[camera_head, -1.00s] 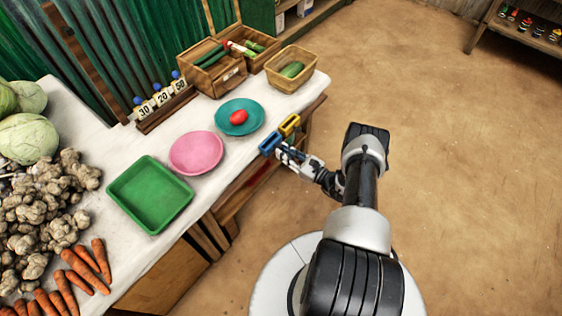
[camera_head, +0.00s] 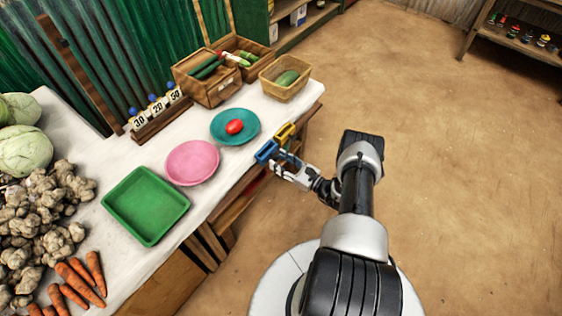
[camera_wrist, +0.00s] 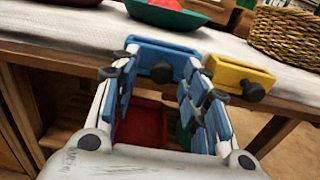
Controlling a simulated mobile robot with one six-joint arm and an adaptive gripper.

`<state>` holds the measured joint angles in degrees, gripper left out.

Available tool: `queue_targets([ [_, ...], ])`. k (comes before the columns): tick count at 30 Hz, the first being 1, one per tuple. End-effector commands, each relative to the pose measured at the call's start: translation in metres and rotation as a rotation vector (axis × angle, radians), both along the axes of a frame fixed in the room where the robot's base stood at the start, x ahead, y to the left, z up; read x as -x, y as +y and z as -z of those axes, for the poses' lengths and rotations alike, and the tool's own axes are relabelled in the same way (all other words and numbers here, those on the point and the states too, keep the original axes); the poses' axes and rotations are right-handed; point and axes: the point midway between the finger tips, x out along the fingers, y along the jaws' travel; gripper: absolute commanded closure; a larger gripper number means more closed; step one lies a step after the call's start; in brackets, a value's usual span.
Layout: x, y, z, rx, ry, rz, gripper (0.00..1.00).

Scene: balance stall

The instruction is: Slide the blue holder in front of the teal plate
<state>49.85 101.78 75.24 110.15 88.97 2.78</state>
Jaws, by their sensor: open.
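The blue holder (camera_head: 266,151) sits at the table's front edge, in front of the teal plate (camera_head: 235,137). A red item (camera_head: 235,126) lies on the plate. The yellow holder (camera_head: 284,134) is just right of the blue one along the edge. My gripper (camera_head: 276,160) is open at the front of the blue holder. In the wrist view, the blue holder (camera_wrist: 180,50) with its dark knob lies ahead, between my fingertips (camera_wrist: 158,75). The yellow holder (camera_wrist: 238,76) is just outside my right finger. I cannot tell whether the fingers touch the blue holder.
A pink plate (camera_head: 192,162) and a green tray (camera_head: 146,204) stand to the left on the table. Wooden crates (camera_head: 205,91) and a wicker basket (camera_head: 285,87) are at the back right. Number blocks (camera_head: 157,108) line the rear. Open floor lies right of the table.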

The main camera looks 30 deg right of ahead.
Motion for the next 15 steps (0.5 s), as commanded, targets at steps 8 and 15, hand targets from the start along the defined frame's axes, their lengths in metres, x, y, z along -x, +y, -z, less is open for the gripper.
queue_targets([
  [8, 0.034, -0.014, 0.0, -0.002, 0.002, 0.007, 0.58],
  [15, 0.082, -0.032, 0.0, 0.0, 0.0, 0.007, 0.58],
])
